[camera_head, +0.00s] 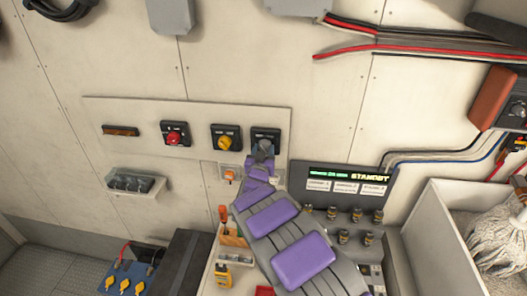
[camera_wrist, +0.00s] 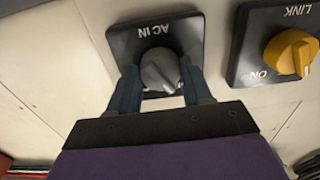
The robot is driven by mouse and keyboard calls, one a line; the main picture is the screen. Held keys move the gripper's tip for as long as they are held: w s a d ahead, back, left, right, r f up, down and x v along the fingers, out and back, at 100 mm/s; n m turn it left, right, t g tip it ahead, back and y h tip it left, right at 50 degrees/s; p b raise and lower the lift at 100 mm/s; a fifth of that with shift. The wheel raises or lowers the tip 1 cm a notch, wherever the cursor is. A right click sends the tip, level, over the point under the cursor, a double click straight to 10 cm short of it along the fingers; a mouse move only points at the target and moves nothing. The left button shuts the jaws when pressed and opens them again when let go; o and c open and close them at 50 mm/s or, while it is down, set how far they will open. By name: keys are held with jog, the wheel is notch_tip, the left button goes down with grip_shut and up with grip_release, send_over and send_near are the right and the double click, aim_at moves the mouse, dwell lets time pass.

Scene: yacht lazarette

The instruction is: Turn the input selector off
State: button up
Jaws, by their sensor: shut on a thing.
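The input selector is a grey rotary knob (camera_wrist: 158,66) on a black square plate (camera_wrist: 122,44) marked "AC IN". The wrist view shows its lettering upside down. In the head view, the selector plate (camera_head: 266,133) is the rightmost on the wall panel. My gripper (camera_wrist: 160,82) is shut on the grey knob, one finger on each side. In the head view, my gripper (camera_head: 263,155) reaches the selector from below and partly covers it. A pale pointer mark shows on the knob's lower side in the wrist view; other position labels are hidden.
A yellow "LINK" knob (camera_wrist: 291,52) sits close beside the selector. A red knob (camera_head: 174,138) is farther left. A bin (camera_head: 440,235) with a mop is at far right.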

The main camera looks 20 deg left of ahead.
jog(key=shift+f, duration=0.2)
jog(key=o, duration=0.6)
jog(key=shift+o, duration=1.3)
jog(key=shift+w+a+f, duration=0.1)
jog(key=shift+w+a, duration=0.05)
jog(key=shift+o, duration=0.9)
jog(key=shift+a, duration=0.1)
jog(key=shift+r, duration=0.2)
jog(key=shift+s+d, duration=0.2)
jog(key=b+v, duration=0.3)
jog(key=v, duration=1.4)
jog(key=shift+a, duration=0.3)
jog(key=shift+f, duration=0.15)
